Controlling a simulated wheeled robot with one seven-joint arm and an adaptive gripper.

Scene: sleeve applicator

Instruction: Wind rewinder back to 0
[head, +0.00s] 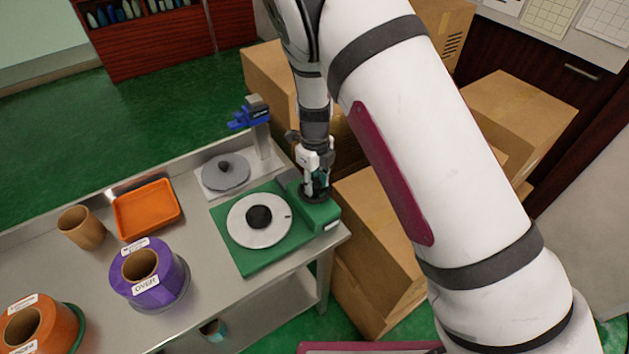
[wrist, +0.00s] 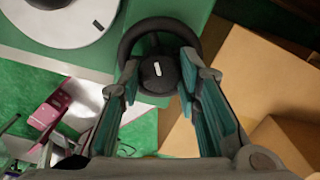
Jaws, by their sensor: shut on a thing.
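The rewinder is a green base (head: 243,262) with a white disc (head: 275,229) and black hub, at the right end of the steel table. A small dark mark sits on the disc's right rim; it also shows on the disc in the wrist view (wrist: 75,28). The rewinder's black handwheel (head: 317,198) is on the green housing at the right, mostly hidden by my gripper. In the wrist view, the wheel's round knob (wrist: 158,72) has a white line, nearly upright. My gripper (head: 315,183) points down, its fingers shut on the knob from both sides. No 0 is readable.
A grey disc on a stand (head: 225,172) with a blue clamp is just behind. An orange tray (head: 147,209), a brown roll (head: 81,228), a purple roll (head: 149,277) and an orange roll (head: 38,325) are left. Cardboard boxes (head: 376,240) crowd the table's right side.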

